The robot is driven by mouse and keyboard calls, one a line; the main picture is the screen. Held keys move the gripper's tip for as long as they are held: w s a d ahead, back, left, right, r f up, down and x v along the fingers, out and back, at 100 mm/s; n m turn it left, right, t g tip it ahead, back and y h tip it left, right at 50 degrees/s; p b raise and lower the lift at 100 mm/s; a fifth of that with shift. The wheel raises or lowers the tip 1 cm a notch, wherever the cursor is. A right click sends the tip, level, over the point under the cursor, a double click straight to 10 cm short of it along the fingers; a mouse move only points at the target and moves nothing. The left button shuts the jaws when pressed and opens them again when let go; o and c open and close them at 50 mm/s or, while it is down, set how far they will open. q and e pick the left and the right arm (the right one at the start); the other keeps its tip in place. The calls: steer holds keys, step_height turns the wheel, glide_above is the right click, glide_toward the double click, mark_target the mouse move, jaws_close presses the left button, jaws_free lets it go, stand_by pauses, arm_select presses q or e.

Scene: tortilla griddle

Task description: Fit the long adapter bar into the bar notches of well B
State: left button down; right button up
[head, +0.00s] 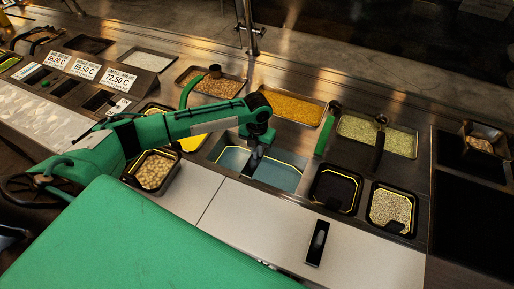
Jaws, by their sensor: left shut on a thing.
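My left arm reaches in from the left, and its gripper (255,162) points down over an open well with a blue-grey floor (278,176). The gripper is shut on a thin dark piece, which looks like the adapter bar (248,168). The bar runs across the well opening between two blue-grey areas. The gripper hides part of it, and I cannot tell whether its ends sit in notches. No letter marking well B is readable. My right gripper is not in view.
Black pans stand right of the well, one empty (334,190) and one with speckled food (391,209). Food pans with handled utensils line the back, including a yellow one (291,108). A chickpea-like pan (154,171) is at left. The pale front counter (240,215) is mostly clear.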

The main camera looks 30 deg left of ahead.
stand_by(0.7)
arm_select(q)
steer(key=shift+f, duration=0.2)
steer(key=shift+f+b, duration=0.4)
steer(key=shift+f, duration=0.55)
steer(key=c, duration=1.3)
jaws_free()
